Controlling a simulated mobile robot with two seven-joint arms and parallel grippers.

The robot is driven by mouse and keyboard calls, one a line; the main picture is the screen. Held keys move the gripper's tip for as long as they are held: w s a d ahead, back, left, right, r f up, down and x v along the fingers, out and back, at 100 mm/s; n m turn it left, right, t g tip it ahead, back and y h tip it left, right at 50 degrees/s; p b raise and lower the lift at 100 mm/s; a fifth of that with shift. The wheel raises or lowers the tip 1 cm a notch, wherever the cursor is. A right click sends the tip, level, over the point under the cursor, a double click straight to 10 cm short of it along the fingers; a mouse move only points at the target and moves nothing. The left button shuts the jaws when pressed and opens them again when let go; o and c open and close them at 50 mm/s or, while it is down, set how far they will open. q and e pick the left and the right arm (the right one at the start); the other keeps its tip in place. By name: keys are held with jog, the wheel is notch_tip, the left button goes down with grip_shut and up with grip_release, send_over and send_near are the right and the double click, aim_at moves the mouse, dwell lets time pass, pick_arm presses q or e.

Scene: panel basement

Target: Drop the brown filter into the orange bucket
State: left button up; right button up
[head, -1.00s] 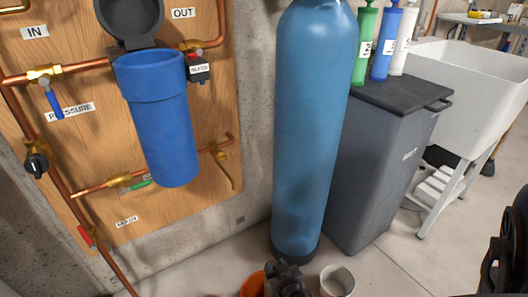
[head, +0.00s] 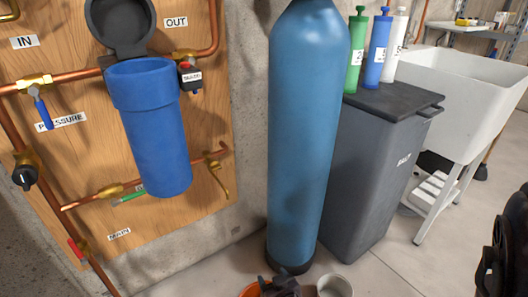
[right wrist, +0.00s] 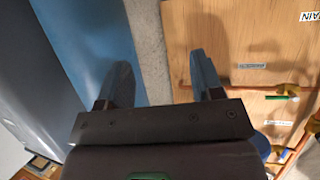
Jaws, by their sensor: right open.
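The orange bucket (head: 252,291) shows only as a piece of rim at the bottom edge of the head view. The rest is cut off or hidden behind my right gripper (head: 280,285). In the right wrist view the right gripper (right wrist: 162,76) is open, with nothing between its two fingers. I cannot make out a brown filter in any view. The blue filter housing (head: 152,130) hangs on the wooden panel with its dark lid (head: 120,22) swung up; its inside is not visible. My left gripper is not in view.
A tall blue tank (head: 302,140) stands right of the panel. A grey bin (head: 370,170) carries green (head: 357,55), blue (head: 379,50) and white (head: 397,45) cartridges. A pale bucket (head: 334,286) is beside my gripper. A white sink (head: 465,85) stands at right. Floor before the bin is clear.

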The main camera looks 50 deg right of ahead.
pick_arm(q)
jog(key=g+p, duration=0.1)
jog(key=p, duration=0.3)
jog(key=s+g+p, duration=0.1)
jog(key=p, duration=0.4)
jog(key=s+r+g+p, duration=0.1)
jog(key=p, duration=0.3)
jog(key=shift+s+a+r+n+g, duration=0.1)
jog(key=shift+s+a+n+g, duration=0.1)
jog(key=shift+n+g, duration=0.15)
pick_arm(e)
notch_tip(320, 180, up, 20)
